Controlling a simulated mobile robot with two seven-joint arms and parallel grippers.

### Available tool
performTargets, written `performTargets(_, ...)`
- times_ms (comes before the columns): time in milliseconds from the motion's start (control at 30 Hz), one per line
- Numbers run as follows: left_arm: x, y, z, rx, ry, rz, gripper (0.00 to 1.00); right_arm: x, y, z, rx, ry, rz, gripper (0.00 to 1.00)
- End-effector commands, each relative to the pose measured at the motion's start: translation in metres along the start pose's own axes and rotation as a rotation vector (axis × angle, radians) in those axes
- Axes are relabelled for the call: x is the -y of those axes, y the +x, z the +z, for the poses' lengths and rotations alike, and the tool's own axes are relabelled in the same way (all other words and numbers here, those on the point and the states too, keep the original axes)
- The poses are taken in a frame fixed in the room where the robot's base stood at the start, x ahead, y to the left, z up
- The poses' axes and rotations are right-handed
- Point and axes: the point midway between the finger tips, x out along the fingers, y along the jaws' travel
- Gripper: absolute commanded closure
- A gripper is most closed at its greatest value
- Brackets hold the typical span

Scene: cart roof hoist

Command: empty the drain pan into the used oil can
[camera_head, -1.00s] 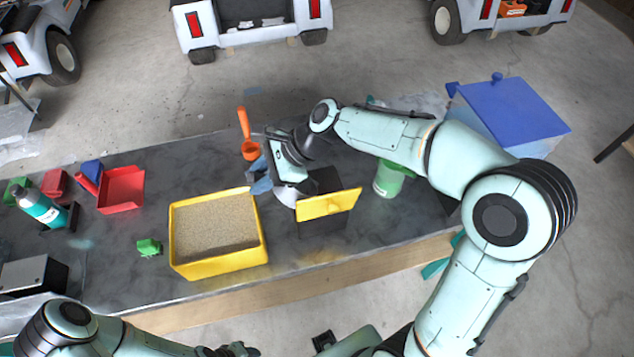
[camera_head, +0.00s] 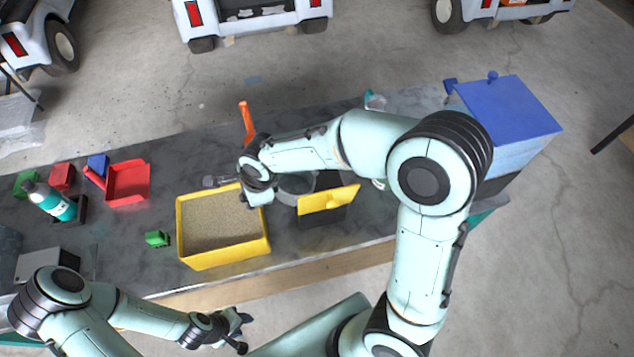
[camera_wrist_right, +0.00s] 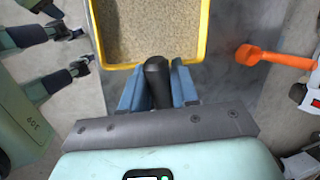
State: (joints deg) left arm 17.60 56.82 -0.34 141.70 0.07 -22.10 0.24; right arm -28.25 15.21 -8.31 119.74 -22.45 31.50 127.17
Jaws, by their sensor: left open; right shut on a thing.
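A round grey pan (camera_head: 299,186), which looks like the drain pan, is partly hidden under my right wrist. My right gripper (camera_head: 228,182) is shut on a black handle (camera_wrist_right: 156,75), seen between its blue fingers in the right wrist view. The join between handle and pan is hidden. The pan's contents cannot be made out. A green can, probably the used oil can, is almost wholly hidden behind my right arm. My left gripper (camera_head: 237,325) is open and empty in front of the bench.
A yellow tray of sand (camera_head: 184,250) stands left of the pan. A black box (camera_head: 320,217) with a yellow flap (camera_head: 328,198) is close on its right. An orange scoop (camera_head: 246,120) lies behind. A blue-lidded box (camera_head: 505,112) stands at the right.

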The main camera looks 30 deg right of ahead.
Motion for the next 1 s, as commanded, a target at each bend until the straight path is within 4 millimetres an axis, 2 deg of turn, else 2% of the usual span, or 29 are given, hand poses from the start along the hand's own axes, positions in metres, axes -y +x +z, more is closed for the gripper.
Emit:
performTargets(200,0.021,0.031,0.029,0.035,-0.013,-0.012,0.57,-0.013,0.033,-0.004,-0.158,-0.047,0.007,1.0)
performTargets(267,0.024,0.035,0.033,0.04,-0.014,-0.014,0.57,-0.013,0.037,-0.005,-0.194,-0.054,0.004,1.0)
performTargets(633,0.021,0.032,0.029,0.036,-0.013,-0.012,0.57,-0.008,0.03,-0.005,-0.208,-0.053,-0.003,1.0)
performTargets(1000,0.019,0.028,0.027,0.032,-0.011,-0.011,0.57,-0.001,0.004,0.001,-0.207,-0.053,-0.002,1.0)
